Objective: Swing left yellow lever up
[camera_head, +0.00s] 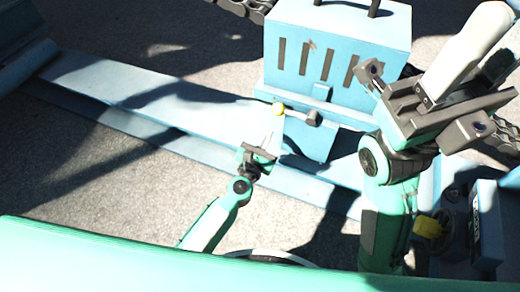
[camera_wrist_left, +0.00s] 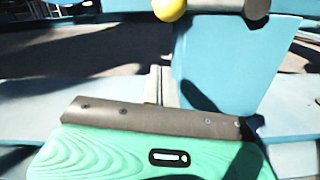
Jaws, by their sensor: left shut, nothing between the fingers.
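The left yellow lever ends in a yellow knob (camera_head: 278,109) at the front of the blue box. Its short arm runs right, slightly downward, to a grey hub (camera_head: 313,118). In the left wrist view the knob (camera_wrist_left: 170,9) is cut by the top edge, with the hub (camera_wrist_left: 257,8) to its right. My left gripper (camera_head: 268,138) is shut and empty, below and slightly left of the knob in the head view, apart from it. Its pale fingers (camera_wrist_left: 158,85) point toward the knob. My right gripper (camera_head: 468,50) is raised at the upper right; its finger gap is unclear.
The blue box (camera_head: 337,40) with dark slots stands at the back. Long blue beams (camera_head: 130,85) cross the grey ground. Dark chain (camera_head: 245,8) lies behind. Another yellow part (camera_head: 428,227) is at the lower right. Open ground (camera_head: 110,180) lies left of my left arm.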

